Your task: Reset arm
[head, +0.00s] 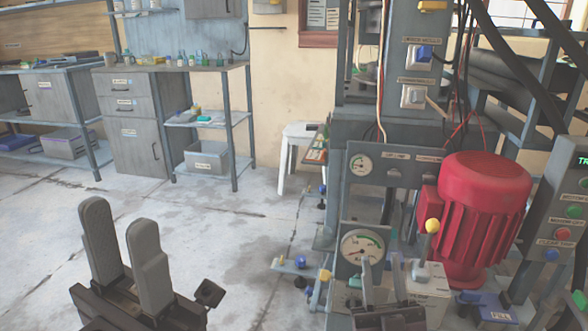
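My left gripper (120,217) is at the lower left, over the floor, with its two grey fingers apart and nothing between them. My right gripper (381,262) is at the lower middle, in front of the press. Its two fingers are apart, and I see nothing held between them. The press (390,150) is a grey machine with a red ribbed motor (482,205) on its right. A round gauge (361,246) sits just behind my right gripper. A lever with a yellow knob (432,226) stands right of it; whether the gripper touches anything is unclear.
A control panel (562,215) with coloured buttons stands at the right edge. Small blue and yellow knobs (300,262) stick out left of the gauge. A white stool (297,150) and workbenches (130,115) stand at the back. The floor (210,225) at left is clear.

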